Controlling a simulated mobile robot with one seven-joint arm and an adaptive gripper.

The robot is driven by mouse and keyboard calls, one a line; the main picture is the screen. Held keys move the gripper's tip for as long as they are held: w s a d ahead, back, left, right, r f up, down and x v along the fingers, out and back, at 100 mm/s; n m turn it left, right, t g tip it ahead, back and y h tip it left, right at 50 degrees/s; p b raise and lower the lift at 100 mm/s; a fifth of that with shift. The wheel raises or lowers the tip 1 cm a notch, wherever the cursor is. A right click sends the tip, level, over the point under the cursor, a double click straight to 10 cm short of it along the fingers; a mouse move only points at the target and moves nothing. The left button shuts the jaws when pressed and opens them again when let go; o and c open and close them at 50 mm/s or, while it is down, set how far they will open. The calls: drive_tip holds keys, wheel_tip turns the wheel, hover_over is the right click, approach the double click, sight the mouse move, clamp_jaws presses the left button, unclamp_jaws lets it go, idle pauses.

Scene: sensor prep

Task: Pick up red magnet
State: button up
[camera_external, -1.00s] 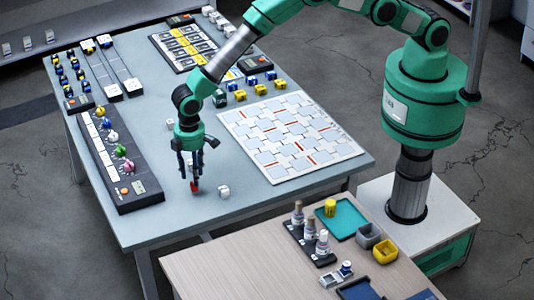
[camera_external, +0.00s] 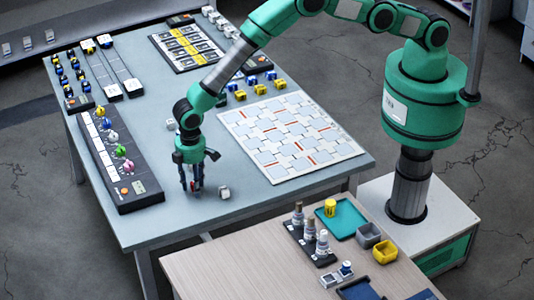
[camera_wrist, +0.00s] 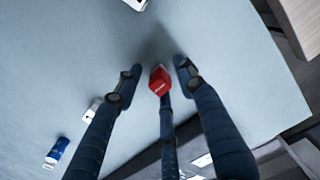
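The red magnet (camera_wrist: 159,81) is a small red block on the blue-grey table, in the middle of the wrist view. My gripper (camera_wrist: 157,72) has its dark fingers spread around it, one on the left, one on the right and one from below. Gaps show between the magnet and the left and right fingers. The lower finger overlaps the magnet in this view, and I cannot tell whether they touch. In the external view my gripper (camera_external: 191,190) is low over the table's front part, with a bit of the red magnet (camera_external: 193,186) showing between the fingers.
A white cube (camera_external: 224,192) stands just right of my gripper. A dark panel with coloured knobs (camera_external: 118,160) lies to the left. A white patterned board (camera_external: 290,137) lies to the right. A wooden side table (camera_external: 235,262) stands in front.

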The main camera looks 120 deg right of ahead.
drive_tip(key=shift+c, duration=0.5)
clamp_jaws()
drive_tip(key=shift+r, duration=0.15)
drive_tip(key=shift+r, duration=0.4)
wheel_tip(320, 180, up, 3)
drive_tip(key=shift+f, duration=0.1)
drive_tip(key=s, duration=1)
drive_tip(key=s+r, duration=0.1)
drive_tip(key=s, duration=0.5)
drive_tip(key=shift+a+r+p, duration=0.1)
drive_tip(key=shift+a+p, duration=0.2)
drive_tip(key=shift+a, duration=0.05)
